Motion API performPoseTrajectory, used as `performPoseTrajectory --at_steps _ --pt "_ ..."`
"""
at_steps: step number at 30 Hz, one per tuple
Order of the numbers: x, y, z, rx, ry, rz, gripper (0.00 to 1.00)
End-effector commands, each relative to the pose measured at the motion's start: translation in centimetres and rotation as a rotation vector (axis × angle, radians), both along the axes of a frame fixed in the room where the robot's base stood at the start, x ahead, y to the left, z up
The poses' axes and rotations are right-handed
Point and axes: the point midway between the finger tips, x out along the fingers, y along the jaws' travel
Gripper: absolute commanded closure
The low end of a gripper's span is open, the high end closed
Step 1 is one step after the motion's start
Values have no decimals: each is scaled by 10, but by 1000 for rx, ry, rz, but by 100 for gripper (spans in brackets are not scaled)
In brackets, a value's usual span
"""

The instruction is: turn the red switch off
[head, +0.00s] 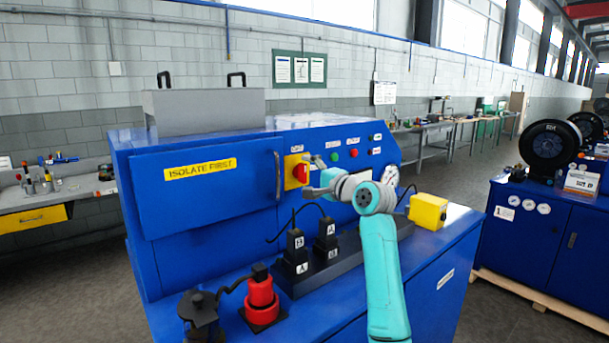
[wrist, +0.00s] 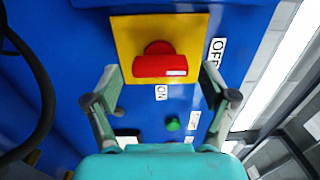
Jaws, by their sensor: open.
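The red switch (head: 301,173) is a rotary handle on a yellow plate (head: 289,161) on the blue cabinet's front. In the wrist view the red switch (wrist: 160,65) fills the middle of the yellow plate (wrist: 125,40). Its handle lies crosswise in that view, with a white mark towards the right end. An OFF label (wrist: 217,51) is right of the plate and an ON label (wrist: 161,92) is below it. My gripper (head: 311,177) is open in front of the switch. In the wrist view my gripper (wrist: 160,75) has one finger on each side of the handle, apart from it.
A yellow box (head: 428,210) stands on the cabinet ledge, right of my arm. Black plugs (head: 296,245) and a red connector (head: 261,293) with cables stand on the ledge below. Green and red buttons (head: 353,153) sit right of the switch. A door marked ISOLATE FIRST (head: 205,195) is at left.

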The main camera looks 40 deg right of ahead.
Motion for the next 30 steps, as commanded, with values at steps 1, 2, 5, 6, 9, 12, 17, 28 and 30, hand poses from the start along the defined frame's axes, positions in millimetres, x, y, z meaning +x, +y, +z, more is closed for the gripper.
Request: performPoseTrajectory --at_steps 1,2,5,6,9,12,17,28,30 --pt "-10 -1 -1 0 -1 -1 17" --pt "-16 -1 0 0 -1 -2 17" --pt "-37 -2 -1 -2 -1 -3 17" --pt "-45 -2 -1 -2 0 -2 17" --pt "-64 -3 -1 0 1 -2 17" --pt "-79 -3 -1 -1 0 -2 17" --pt "-95 -3 -1 -1 1 -1 17" --pt "-100 -3 -1 0 2 1 17" --pt "-100 -3 -1 0 2 1 17"
